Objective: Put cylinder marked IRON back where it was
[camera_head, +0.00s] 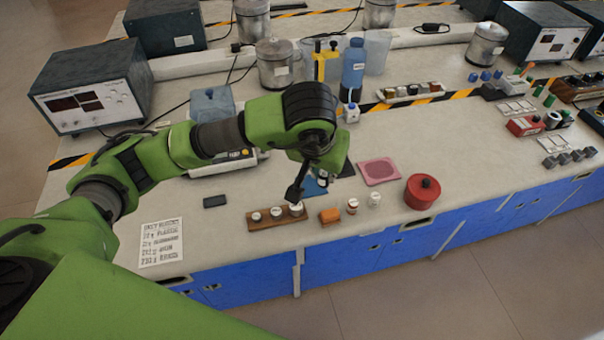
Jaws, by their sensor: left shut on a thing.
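A wooden rack (262,222) lies near the bench's front edge with small pale-topped cylinders in a row. The left cylinder (256,216) and the middle cylinder (276,212) stand in it, clear of my gripper. My left gripper (295,200) points down over the rack's right end and is shut on a cylinder (297,210) there. I cannot tell if this cylinder is fully seated in the rack. The marks on the cylinders are too small to read, so IRON cannot be made out. My right gripper is not in view.
Right of the rack stand an orange block (330,216), two small pale cylinders (353,206) (375,199) and a red round container (422,191). A pink tray (380,171) lies behind them. A printed sheet (161,243) and a dark flat object (215,201) lie to the left.

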